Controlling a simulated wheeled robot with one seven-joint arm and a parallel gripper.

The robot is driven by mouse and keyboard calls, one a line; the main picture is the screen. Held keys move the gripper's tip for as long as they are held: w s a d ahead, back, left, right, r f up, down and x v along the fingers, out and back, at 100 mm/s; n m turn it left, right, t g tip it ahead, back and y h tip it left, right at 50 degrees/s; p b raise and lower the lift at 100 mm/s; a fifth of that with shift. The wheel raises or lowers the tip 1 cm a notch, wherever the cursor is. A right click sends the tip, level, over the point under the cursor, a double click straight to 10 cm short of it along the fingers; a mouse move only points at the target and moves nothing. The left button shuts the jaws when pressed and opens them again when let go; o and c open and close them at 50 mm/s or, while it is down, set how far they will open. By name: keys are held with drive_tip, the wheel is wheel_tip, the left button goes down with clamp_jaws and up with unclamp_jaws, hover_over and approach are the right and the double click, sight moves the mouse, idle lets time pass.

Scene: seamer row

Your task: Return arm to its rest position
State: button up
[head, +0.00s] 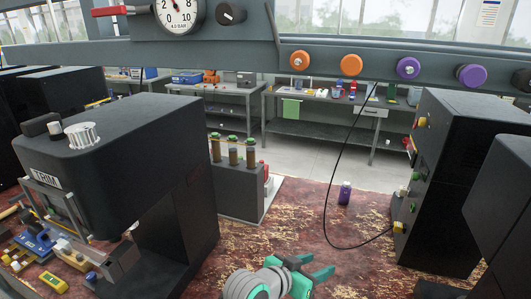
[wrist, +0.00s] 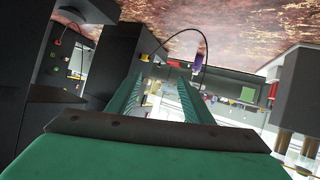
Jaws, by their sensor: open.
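My gripper (head: 322,264) is low in the middle of the head view, above the worn red-brown bench top (head: 295,215). Its two green fingers point right and are apart with nothing between them. In the wrist view the fingers of my gripper (wrist: 160,74) also stand apart and empty. Part of my grey wrist shows at the bottom edge of the head view; the rest of the arm is out of view.
A black machine marked TRIM (head: 115,160) stands left, and dark cabinets (head: 465,175) stand right. A knobbed rail crosses above.

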drive_tip(key=s+a+f+n+t+y, duration=0.1)
drive_tip(key=s+f+n+t+y, duration=0.1)
drive_tip(key=s+f+n, duration=0.2)
drive_tip(key=s+a+f+n+t+y, duration=0.2)
drive_tip(key=s+f, duration=0.4)
drive_tip(key=s, duration=0.3)
drive_tip(key=s+a+f+n+t+y, duration=0.2)
drive_tip(key=s+f+n+t+y, duration=0.1)
drive_tip(key=s+f+n+y, duration=0.1)
drive_tip(key=shift+s+a+f+n+t, duration=0.15)
drive_tip(key=shift+s+f+n, duration=0.15)
drive_tip(key=shift+s+n, duration=0.35)
drive_tip(key=shift+s+d+f+n+t, duration=0.15)
drive_tip(key=shift+s+f+n, duration=0.15)
drive_tip(key=shift+s+n, duration=0.35)
drive_tip(key=s+a+m+y, duration=0.1)
drive_tip(key=s+a, duration=0.3)
drive_tip(key=s, duration=0.5)
drive_tip(key=s+a+m, duration=0.3)
drive_tip(key=s+a, duration=0.1)
drive_tip(key=s, duration=0.6)
drive_tip(key=shift+s+a+r+m+y, duration=0.15)
drive_tip(key=shift+a+r+m+y, duration=0.15)
drive_tip(key=shift+r+y, duration=0.1)
drive_tip(key=c, duration=0.3)
drive_tip(key=shift+c, duration=0.4)
